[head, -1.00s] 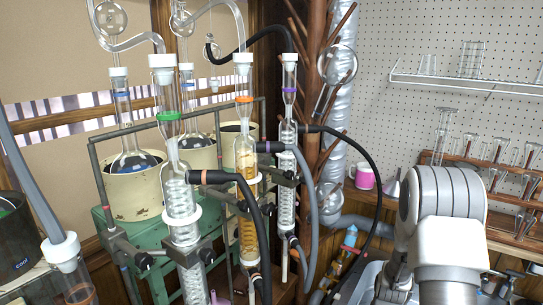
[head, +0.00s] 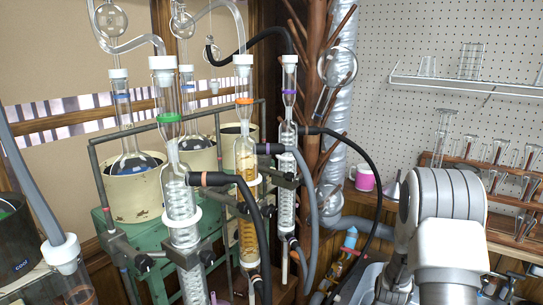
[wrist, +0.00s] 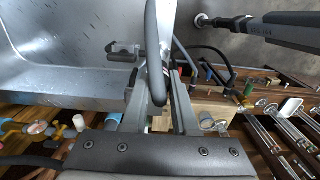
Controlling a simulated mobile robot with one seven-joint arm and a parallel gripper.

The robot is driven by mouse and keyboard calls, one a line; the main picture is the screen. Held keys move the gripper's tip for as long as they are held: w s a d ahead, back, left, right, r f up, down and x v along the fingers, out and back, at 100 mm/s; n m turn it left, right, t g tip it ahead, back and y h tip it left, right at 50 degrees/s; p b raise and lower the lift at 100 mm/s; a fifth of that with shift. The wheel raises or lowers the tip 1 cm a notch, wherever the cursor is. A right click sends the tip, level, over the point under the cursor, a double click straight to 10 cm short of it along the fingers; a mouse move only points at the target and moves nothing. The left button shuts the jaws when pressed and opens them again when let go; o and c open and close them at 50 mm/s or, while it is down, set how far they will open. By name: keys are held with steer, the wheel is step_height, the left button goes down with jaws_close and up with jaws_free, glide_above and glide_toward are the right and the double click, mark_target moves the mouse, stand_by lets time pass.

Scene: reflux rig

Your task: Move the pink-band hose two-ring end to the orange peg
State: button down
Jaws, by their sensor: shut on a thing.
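In the wrist view, my gripper (wrist: 156,84) is shut on a grey hose (wrist: 153,42), which rises between the fingers towards the top of the picture. I cannot see a pink band or a two-ring end on it. Several small coloured pegs, among them a red one and a blue one (wrist: 209,72), stand beyond the fingers to the right. I cannot pick out an orange peg for certain. In the head view my gripper is hidden behind my arm at the lower right.
A metal sink (wrist: 60,45) fills the wrist view's upper left. In the head view, glass condensers (head: 178,190) with black and grey hoses (head: 305,200) stand at the centre left.

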steer(key=shift+r, duration=0.15)
steer(key=shift+r+p, duration=1.7)
steer(key=shift+r, duration=1.15)
